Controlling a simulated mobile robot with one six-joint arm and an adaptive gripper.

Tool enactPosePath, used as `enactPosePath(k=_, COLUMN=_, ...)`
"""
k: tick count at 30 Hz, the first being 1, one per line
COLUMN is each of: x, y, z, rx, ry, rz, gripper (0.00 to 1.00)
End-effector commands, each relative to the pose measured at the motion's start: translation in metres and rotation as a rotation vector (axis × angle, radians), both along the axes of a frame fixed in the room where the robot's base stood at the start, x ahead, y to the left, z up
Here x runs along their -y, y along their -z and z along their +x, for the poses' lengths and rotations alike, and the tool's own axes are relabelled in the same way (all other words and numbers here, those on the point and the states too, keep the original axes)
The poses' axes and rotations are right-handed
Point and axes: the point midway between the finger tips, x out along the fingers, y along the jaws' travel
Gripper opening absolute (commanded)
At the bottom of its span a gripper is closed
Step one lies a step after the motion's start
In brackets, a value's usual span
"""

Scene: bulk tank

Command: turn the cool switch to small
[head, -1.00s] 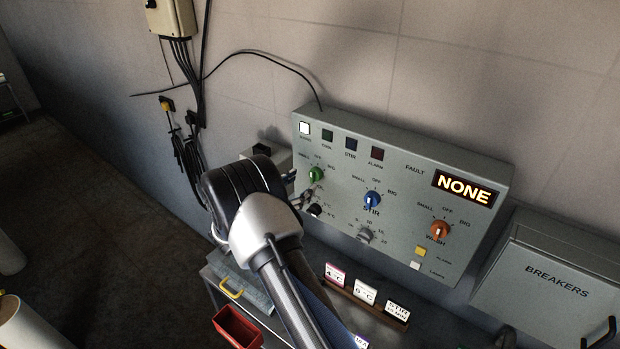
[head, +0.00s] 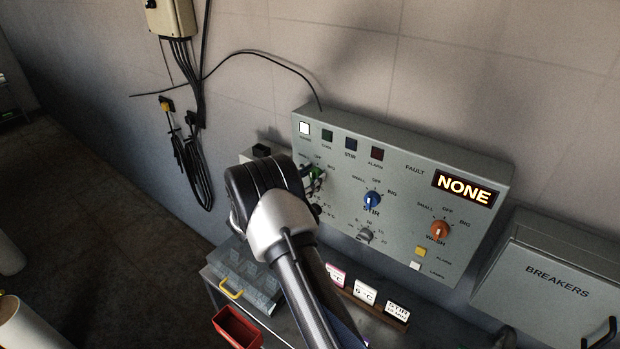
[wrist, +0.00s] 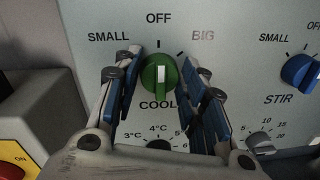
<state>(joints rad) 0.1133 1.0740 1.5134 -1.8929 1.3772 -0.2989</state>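The green cool switch (wrist: 158,78) sits on the grey control panel, with SMALL at its upper left, OFF above and BIG at its upper right. Its white mark points up, toward OFF. My gripper (wrist: 160,82) is open in the wrist view, with one blue-padded finger on each side of the switch. I cannot tell whether the pads touch it. In the head view the green switch (head: 316,172) is partly hidden by my arm and gripper (head: 314,182).
The blue stir switch (head: 372,200) and orange wash switch (head: 440,231) are to the right. The fault display (head: 465,188) reads NONE. A temperature dial (wrist: 158,145) lies below the cool switch. A yellow-based box with a red button (wrist: 12,170) is at lower left.

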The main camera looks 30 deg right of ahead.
Motion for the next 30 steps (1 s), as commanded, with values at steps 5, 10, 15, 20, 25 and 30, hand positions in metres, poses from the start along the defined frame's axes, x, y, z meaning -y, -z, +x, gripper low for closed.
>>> enactPosePath(k=5, x=-0.0001, y=0.0, z=-0.0001, rx=0.0, ry=0.0, rz=0.0, gripper=0.24)
enactPosePath(k=10, x=0.0, y=0.0, z=-0.0002, rx=0.0, ry=0.001, rz=0.0, gripper=0.12)
enactPosePath(k=15, x=0.0, y=0.0, z=-0.0002, rx=-0.005, ry=0.001, rz=-0.001, gripper=0.11)
enactPosePath(k=20, x=0.0, y=0.0003, z=0.0, rx=-0.038, ry=0.001, rz=-0.013, gripper=0.11)
enactPosePath(k=25, x=0.0, y=0.0005, z=0.0004, rx=-0.121, ry=0.001, rz=-0.043, gripper=0.11)
enactPosePath(k=30, x=-0.0001, y=0.0005, z=0.0007, rx=-0.249, ry=0.001, rz=-0.087, gripper=0.11)
